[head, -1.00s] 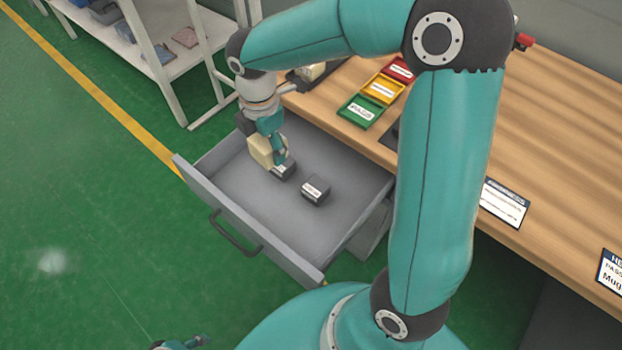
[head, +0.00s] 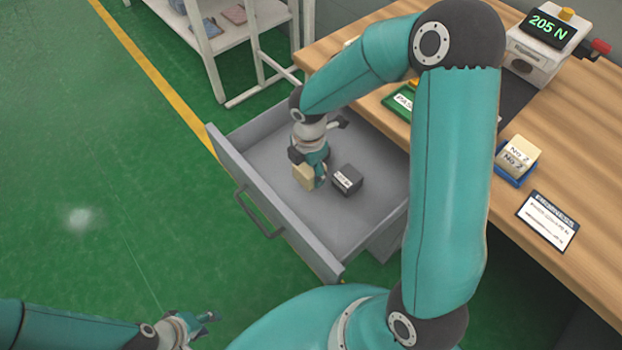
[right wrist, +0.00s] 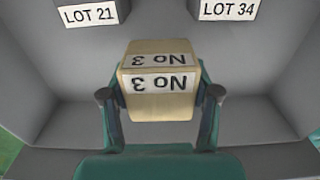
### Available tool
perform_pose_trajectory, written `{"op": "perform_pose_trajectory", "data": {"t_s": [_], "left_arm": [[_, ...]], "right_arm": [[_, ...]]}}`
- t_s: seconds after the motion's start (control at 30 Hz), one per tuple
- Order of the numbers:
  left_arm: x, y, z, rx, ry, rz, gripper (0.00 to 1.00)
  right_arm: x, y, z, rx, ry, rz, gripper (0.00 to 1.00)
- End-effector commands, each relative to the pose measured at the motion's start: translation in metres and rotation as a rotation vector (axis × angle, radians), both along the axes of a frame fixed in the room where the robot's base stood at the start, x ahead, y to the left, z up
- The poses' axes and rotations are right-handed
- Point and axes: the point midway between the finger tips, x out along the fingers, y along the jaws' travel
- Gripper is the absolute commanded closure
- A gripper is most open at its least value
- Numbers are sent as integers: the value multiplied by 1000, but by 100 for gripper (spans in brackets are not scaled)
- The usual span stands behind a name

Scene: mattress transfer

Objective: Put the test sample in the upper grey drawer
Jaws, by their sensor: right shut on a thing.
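The test sample (head: 304,177) is a beige block, labelled "No 3" in the right wrist view (right wrist: 158,106). My right gripper (head: 318,180) is shut on it, with a finger on each side in the right wrist view (right wrist: 160,110). The grey drawer (head: 272,205) under the table is pulled open, and the gripper and sample are inside its outline. Whether the sample touches the drawer floor I cannot tell. My left gripper (head: 208,318) is low at the bottom left over the floor, away from the drawer; its finger opening is too small to judge.
Dark boxes labelled LOT 21 (right wrist: 118,9) and LOT 34 (right wrist: 193,7) lie in the drawer; one dark box (head: 350,177) shows beside my gripper. On the wooden table (head: 560,125) are a force gauge (head: 540,45), a blue tray (head: 512,176) with No 2 blocks and a card (head: 548,219).

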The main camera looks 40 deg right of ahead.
Motion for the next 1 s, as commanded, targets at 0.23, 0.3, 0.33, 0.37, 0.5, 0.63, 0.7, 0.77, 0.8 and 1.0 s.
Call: {"op": "perform_pose_trajectory", "data": {"t_s": [0.23,0.3,0.33,0.37,0.5,0.63,0.7,0.77,0.8,1.0], "left_arm": [[0,0,-7,0,0,0,60],[0,0,-9,0,0,0,60],[0,0,-10,0,0,0,60],[0,0,-11,0,0,0,60],[0,0,-10,0,0,0,60],[0,0,-10,0,0,0,60],[0,0,-11,0,0,0,60],[0,0,-14,0,0,0,60],[0,0,-12,0,0,0,60],[0,0,-12,0,0,0,60]], "right_arm": [[-1,0,-25,1,4,0,76],[-1,0,-35,1,3,-1,76],[-1,0,-39,1,3,-1,76],[-1,0,-42,1,3,-1,76],[0,0,-44,1,-1,-1,76],[0,0,-44,1,-1,-2,76],[0,0,-45,1,-1,-2,76],[0,0,-48,1,0,-2,76],[0,0,-46,1,-1,-2,32],[-1,0,-46,1,0,-2,14]]}}
